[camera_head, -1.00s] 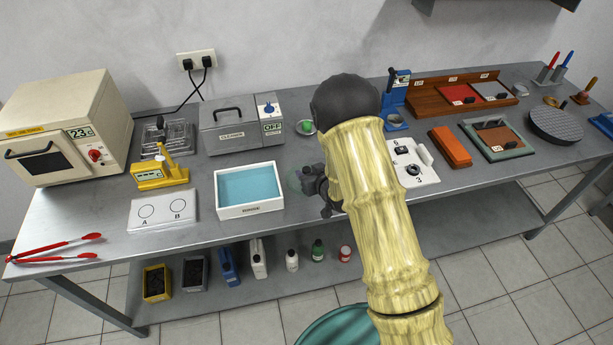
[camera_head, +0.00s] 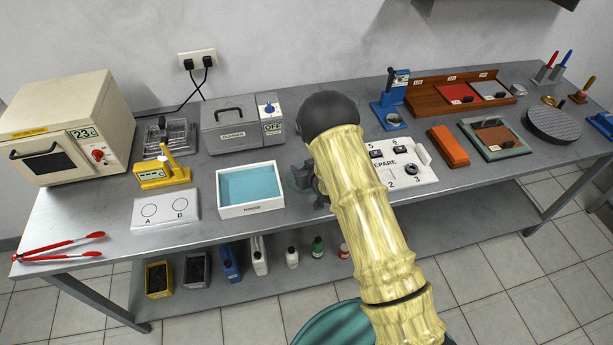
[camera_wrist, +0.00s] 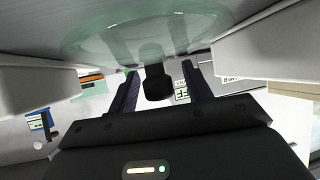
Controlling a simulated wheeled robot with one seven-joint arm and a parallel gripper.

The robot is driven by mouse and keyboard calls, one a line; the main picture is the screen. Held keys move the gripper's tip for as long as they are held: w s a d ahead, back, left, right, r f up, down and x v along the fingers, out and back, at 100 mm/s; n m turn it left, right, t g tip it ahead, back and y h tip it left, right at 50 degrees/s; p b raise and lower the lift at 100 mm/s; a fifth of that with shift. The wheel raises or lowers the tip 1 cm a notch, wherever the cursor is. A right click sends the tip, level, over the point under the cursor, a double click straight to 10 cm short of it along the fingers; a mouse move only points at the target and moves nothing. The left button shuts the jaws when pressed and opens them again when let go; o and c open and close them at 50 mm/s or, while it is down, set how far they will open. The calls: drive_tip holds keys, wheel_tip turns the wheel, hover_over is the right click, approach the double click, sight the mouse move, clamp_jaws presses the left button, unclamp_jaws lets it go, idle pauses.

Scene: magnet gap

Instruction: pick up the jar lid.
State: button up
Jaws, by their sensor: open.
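The jar lid (camera_wrist: 190,32) appears to be the clear, greenish glass disc across the top of the wrist view, with a dark knob (camera_wrist: 157,84). My gripper (camera_wrist: 160,90) is open, its two dark fingers on either side of the knob with gaps showing. I cannot tell how deep the knob sits between them. In the head view my gripper (camera_head: 312,184) is over the table's front part, right of the blue-filled tray. A faint greenish edge shows at its left; my arm hides most of that spot.
The white-walled tray (camera_head: 250,208) stands close left of my gripper. A white marked board (camera_head: 408,176) lies to the right, partly behind my arm. The grey cleaner box (camera_head: 235,130) stands behind. Bare tabletop (camera_head: 210,178) shows between the tray and the white pad.

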idle(0.3)
clamp_jaws()
drive_tip(key=shift+r, duration=0.1)
wheel_tip(320, 180, up, 10)
drive_tip(key=b, duration=0.2)
idle(0.5)
idle(0.4)
